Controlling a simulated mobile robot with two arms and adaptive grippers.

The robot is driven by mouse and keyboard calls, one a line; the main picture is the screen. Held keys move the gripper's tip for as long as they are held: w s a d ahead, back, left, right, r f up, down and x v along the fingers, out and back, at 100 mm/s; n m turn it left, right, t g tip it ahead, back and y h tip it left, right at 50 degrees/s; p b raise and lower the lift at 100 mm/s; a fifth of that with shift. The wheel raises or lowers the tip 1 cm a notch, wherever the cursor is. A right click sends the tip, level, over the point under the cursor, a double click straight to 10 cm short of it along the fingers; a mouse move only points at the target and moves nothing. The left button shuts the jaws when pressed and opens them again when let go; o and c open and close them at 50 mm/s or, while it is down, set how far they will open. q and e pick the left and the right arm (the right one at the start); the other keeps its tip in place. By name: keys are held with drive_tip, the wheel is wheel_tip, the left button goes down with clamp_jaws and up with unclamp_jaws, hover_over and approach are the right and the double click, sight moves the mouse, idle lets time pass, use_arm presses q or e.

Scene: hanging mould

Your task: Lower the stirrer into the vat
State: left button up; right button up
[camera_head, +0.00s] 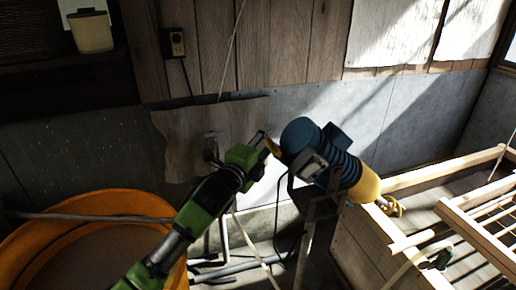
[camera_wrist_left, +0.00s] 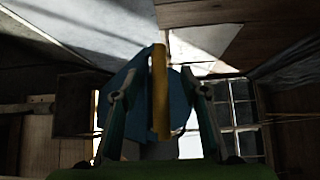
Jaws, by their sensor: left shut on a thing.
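The stirrer (camera_head: 340,163) has a blue ribbed motor body, a yellow lower end and a yellow handle (camera_head: 272,147) at its left side. It is tilted, its yellow end pointing down right, above the near left rim of the wooden vat (camera_head: 366,240). A dark upright bracket stands under it. My left gripper (camera_head: 264,143) is at the handle. What the vat holds is largely hidden. My right gripper is not in view.
A wooden slatted frame (camera_head: 473,215) lies across the vat's right part. A large orange tub (camera_head: 110,203) with a pole across it stands at left. Pipes and a cable run near the bracket. A grey wall (camera_head: 400,120) stands close behind.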

use_arm(q)
drive_tip(key=shift+s+d+r, duration=0.3)
drive_tip(key=shift+s+r, duration=0.05)
drive_tip(key=shift+s, duration=0.15)
drive_tip(key=v, duration=1.1)
drive_tip(key=shift+a+f, duration=0.25)
drive_tip(key=shift+a, duration=0.25)
